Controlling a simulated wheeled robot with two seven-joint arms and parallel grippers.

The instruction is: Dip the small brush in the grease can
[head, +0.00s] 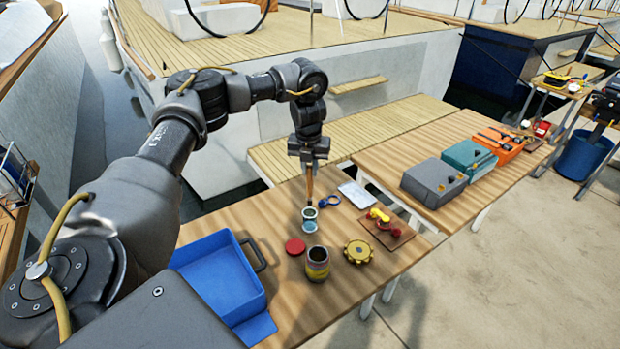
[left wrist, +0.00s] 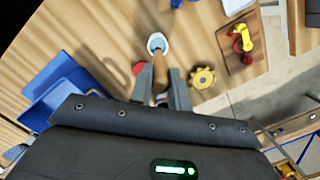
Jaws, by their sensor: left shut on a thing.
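My left gripper (head: 308,163) is shut on the small brush (head: 309,186), which hangs upright with its dark tip down. The brush handle shows between the fingers in the left wrist view (left wrist: 160,72). A small teal and white can (head: 309,225), probably the grease can, stands open on the table under the brush. The brush tip appears at or just above its rim; I cannot tell whether it is inside. The can also shows in the left wrist view (left wrist: 157,43), just beyond the brush. My right gripper is not in view.
A yellow and purple can (head: 317,270), a red lid (head: 295,246) and a yellow gear-like disc (head: 359,251) stand close by. A blue tray (head: 215,272) lies left, a board with red and yellow parts (head: 385,230) right. Toolboxes (head: 433,182) sit on the second table.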

